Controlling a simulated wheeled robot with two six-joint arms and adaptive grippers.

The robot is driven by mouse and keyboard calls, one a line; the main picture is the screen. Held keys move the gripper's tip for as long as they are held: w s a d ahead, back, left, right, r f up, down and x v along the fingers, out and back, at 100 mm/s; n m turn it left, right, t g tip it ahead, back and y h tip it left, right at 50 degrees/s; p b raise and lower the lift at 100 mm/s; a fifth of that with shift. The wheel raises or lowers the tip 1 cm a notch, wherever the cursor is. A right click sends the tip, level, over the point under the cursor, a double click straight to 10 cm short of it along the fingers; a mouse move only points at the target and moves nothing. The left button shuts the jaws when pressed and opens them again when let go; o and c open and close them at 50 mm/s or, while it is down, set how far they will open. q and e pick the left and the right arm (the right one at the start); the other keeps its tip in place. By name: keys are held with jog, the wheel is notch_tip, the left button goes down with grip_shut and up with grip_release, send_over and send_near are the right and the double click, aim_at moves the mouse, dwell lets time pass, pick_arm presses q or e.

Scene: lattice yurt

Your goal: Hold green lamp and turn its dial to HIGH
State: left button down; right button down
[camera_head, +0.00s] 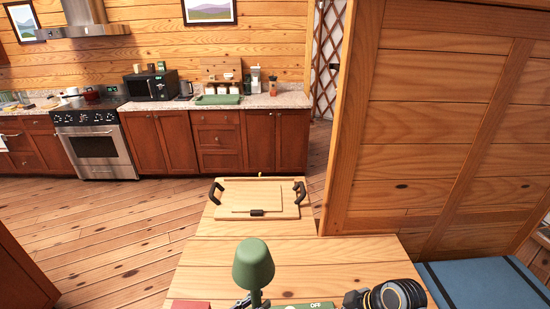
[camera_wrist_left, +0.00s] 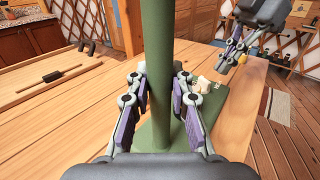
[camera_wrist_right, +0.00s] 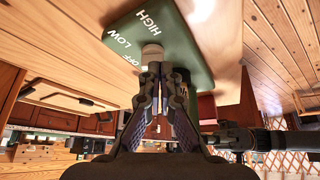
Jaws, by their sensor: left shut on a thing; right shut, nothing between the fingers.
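The green lamp stands on the wooden table, with its shade (camera_head: 253,262) low in the head view. Its green stem (camera_wrist_left: 158,40) runs between the fingers of my left gripper (camera_wrist_left: 160,72), which is shut on it. The lamp's green base (camera_wrist_right: 185,30) carries the words HIGH, LOW and OFF. The pale dial (camera_wrist_right: 152,50) sits beside these words; which mark it points to is not clear. My right gripper (camera_wrist_right: 155,72) is shut and empty, its fingertips at the dial's edge; contact cannot be told. It also shows in the left wrist view (camera_wrist_left: 225,66).
A wooden board with black handles (camera_head: 235,196) lies further back on the table (camera_head: 310,260). A red thing (camera_head: 190,304) is at the front left. A tall wooden panel (camera_head: 430,120) rises at right, above a blue cushion (camera_head: 480,285).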

jog(key=shift+r, duration=1.7)
jog(key=shift+w+d+f, duration=0.25)
jog(key=shift+w+f, duration=0.1)
jog(key=shift+f, duration=0.65)
jog(key=shift+w+d+f, duration=0.2)
jog(key=shift+w+f, duration=0.1)
jog(key=shift+f, duration=0.75)
jog(key=shift+w+d+f, duration=0.25)
jog(key=shift+w+f, duration=0.1)
jog(key=shift+f, duration=0.65)
jog(key=shift+a, duration=0.6)
jog(key=shift+s, duration=0.2)
jog(key=shift+s+a, duration=0.3)
jog(key=shift+s, duration=0.1)
jog(key=shift+s+a, duration=0.1)
